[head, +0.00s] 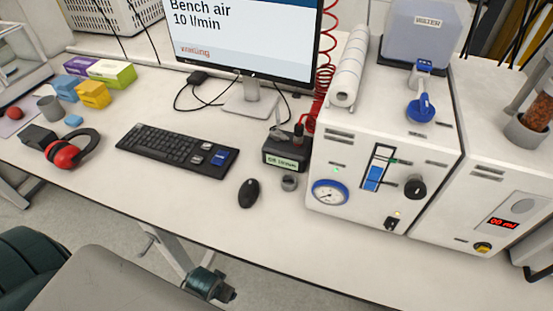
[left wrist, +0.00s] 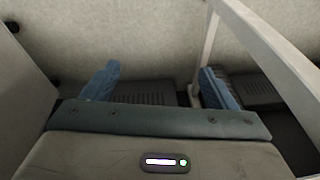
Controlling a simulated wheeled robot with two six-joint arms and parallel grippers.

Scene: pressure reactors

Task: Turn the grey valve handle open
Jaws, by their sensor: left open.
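A small round grey knob (head: 289,182), which looks like the grey valve handle, sits at the front of a black box (head: 286,157) with a green-lit display on the bench. Whether it is open or shut cannot be read from it. A red coiled hose (head: 325,80) comes down to the back of this box. My left gripper (left wrist: 160,75) is open in the left wrist view, its two blue-tipped fingers wide apart with nothing between them. It faces the floor and a pale frame bar, away from the knob. My right gripper is not in view.
A white reactor unit (head: 385,140) with a gauge and black knob stands right of the box. A mouse (head: 249,192), keyboard (head: 178,149) and monitor (head: 250,40) reading "Bench air 10 l/min" are nearby. Red earmuffs (head: 72,148) lie left. The bench front (head: 200,215) is clear.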

